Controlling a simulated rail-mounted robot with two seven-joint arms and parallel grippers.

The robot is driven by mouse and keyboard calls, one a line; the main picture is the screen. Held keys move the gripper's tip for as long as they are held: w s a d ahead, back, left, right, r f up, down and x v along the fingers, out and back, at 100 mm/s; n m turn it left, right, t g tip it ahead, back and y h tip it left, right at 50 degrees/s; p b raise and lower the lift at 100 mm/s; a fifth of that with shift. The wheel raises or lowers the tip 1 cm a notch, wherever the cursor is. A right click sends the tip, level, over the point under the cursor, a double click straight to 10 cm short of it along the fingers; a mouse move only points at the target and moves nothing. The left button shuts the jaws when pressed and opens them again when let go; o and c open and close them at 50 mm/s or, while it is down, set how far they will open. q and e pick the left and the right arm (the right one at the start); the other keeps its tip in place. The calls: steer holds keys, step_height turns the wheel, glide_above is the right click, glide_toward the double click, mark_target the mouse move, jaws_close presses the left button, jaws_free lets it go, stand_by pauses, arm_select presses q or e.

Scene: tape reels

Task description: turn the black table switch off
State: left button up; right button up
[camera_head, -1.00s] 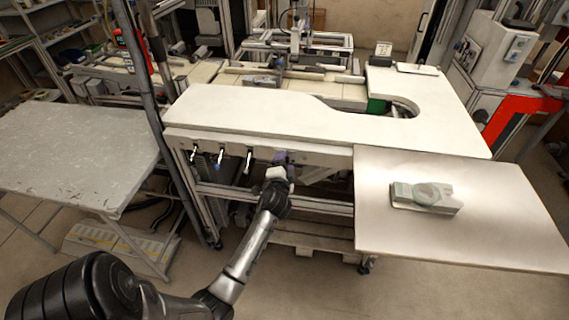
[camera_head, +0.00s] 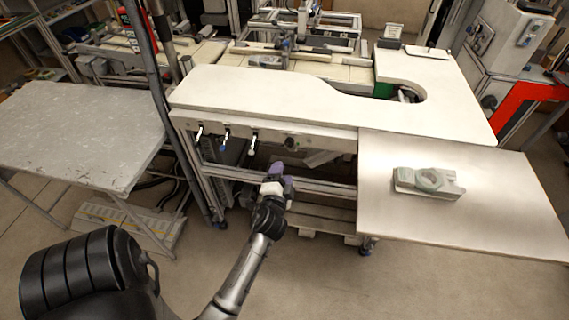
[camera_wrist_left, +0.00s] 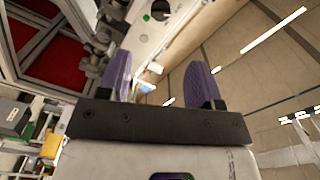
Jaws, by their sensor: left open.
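The white table (camera_head: 260,100) has a front panel, and a small dark round knob (camera_head: 290,142), which looks like the black switch, sits on it right of several levers. In the left wrist view a black round knob (camera_wrist_left: 160,10) shows at the top, beside a small green dot. Which way the switch is turned is too small to tell. My left gripper (camera_head: 277,170) is below and in front of the knob, apart from it. In the wrist view its two purple fingers (camera_wrist_left: 158,78) are spread with nothing held between them. My right gripper is not in view.
A side board (camera_head: 480,230) carries a pale grey-green device (camera_head: 428,182) at right. A grey table (camera_head: 75,135) stands at left.

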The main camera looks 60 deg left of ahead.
arm_select(q)
steer(key=shift+s+d, duration=0.5)
steer(key=shift+d, duration=0.05)
stand_by(0.4)
